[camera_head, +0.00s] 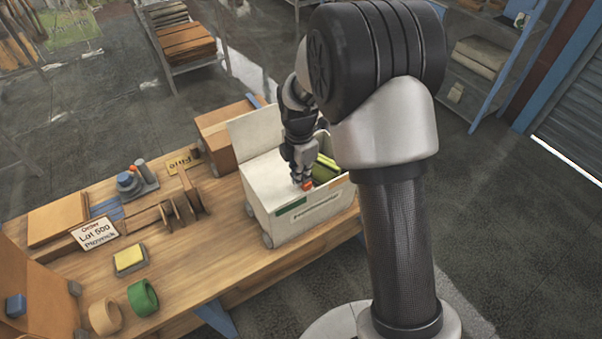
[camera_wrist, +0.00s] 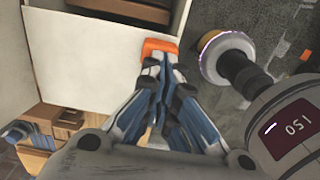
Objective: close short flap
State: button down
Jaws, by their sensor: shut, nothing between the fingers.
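A white carton (camera_head: 310,216) stands on the wooden table with its top partly open and green and yellow contents (camera_head: 326,168) showing. One white flap (camera_head: 256,132) stands raised at its back left. A white panel (camera_head: 265,180) spans the left part of the top; I cannot tell for sure whether it is the short flap. My gripper (camera_head: 306,184) is shut and empty, pointing down at the carton's top beside this panel. In the wrist view my gripper (camera_wrist: 160,50), with orange at its tip, is against or just over a white carton panel (camera_wrist: 90,50); contact is unclear.
A brown box (camera_head: 222,135) stands behind the carton. Wooden dividers (camera_head: 182,208), a Lot 500 sign (camera_head: 97,233), a yellow sponge-like block (camera_head: 130,258) and tape rolls (camera_head: 143,297) are to the left. The table's front strip is clear.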

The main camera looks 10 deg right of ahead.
jog(key=shift+d+f+b, duration=0.15)
jog(key=shift+f+b, duration=0.15)
jog(key=shift+f, duration=0.3)
jog(key=shift+s+f, duration=0.2)
jog(key=shift+f, duration=0.05)
jog(key=shift+r, duration=0.1)
